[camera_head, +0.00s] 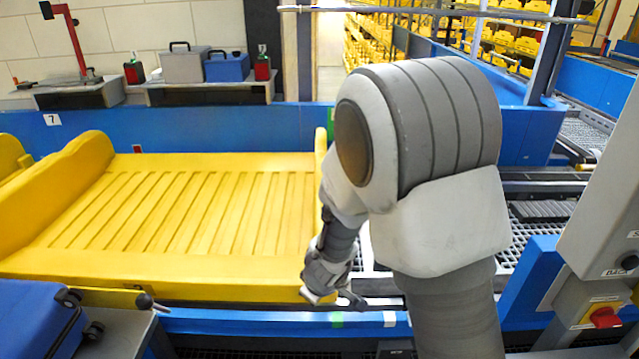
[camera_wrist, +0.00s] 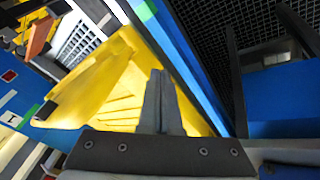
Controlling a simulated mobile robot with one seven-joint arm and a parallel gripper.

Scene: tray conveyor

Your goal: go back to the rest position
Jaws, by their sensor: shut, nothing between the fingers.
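My gripper (camera_head: 333,297) hangs at the front right corner of the yellow tray, close above the conveyor's blue front edge in the head view. In the wrist view my gripper (camera_wrist: 161,78) has its two fingers together with nothing between them. The yellow tray (camera_head: 190,210) lies on the conveyor and looks empty, with a ribbed floor. It also shows beyond the fingers in the wrist view (camera_wrist: 105,85). My arm covers part of the conveyor to the right of the tray.
A grey control box (camera_head: 606,215) with a red switch (camera_head: 604,316) stands at the right. A blue case (camera_head: 227,66) and a grey case (camera_head: 185,64) sit on a shelf behind the conveyor.

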